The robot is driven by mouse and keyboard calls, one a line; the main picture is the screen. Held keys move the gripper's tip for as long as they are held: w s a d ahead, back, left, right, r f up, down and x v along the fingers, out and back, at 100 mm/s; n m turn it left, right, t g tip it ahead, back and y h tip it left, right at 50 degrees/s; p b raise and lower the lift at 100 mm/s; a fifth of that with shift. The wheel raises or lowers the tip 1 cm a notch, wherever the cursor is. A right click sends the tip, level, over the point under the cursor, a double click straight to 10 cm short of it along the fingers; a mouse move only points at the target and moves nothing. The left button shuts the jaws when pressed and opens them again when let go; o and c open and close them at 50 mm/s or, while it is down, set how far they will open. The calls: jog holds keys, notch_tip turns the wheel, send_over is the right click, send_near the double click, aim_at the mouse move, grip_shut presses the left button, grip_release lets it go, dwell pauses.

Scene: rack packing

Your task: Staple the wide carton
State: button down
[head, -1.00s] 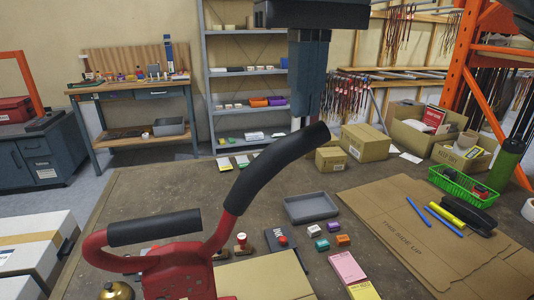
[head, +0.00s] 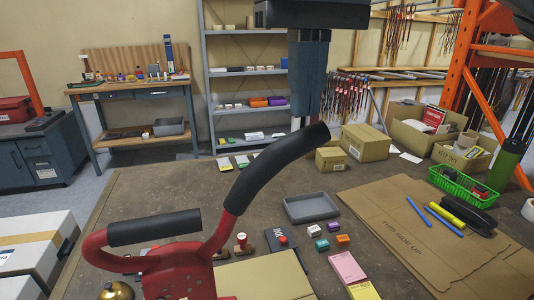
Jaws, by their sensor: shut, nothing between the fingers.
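My gripper (head: 306,112) hangs down at the top centre, its dark fingers shut and empty. Its tips are partly hidden behind the upper handle of a red carton stapler (head: 180,262) with black grips, which stands large in the foreground. A tan carton surface (head: 262,278) shows at the bottom edge, beside the stapler and partly hidden by it; I cannot tell if it is the wide carton. A closed carton (head: 366,143) and a smaller closed one (head: 331,158) stand at the back of the table.
A grey tray (head: 311,208), small coloured blocks and sticky pads lie mid-table. A flattened cardboard sheet (head: 410,235) covers the right side, with markers on it. A green basket (head: 462,186) and open boxes (head: 415,128) stand behind it.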

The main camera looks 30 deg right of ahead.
aim_at(302, 130)
jog(key=shift+f, duration=0.25)
jog(key=shift+f+b, duration=0.35)
jog(key=shift+b, duration=0.2)
jog(key=shift+f+b, duration=0.3)
jog(key=shift+f, duration=0.05)
jog(key=shift+f+b, duration=0.65)
jog(key=shift+f, duration=0.05)
jog(key=shift+f+b, duration=0.65)
jog(key=shift+b, duration=0.05)
jog(key=shift+r, duration=0.15)
jog(key=shift+r+p, duration=2.65)
jog(key=shift+r, duration=1.85)
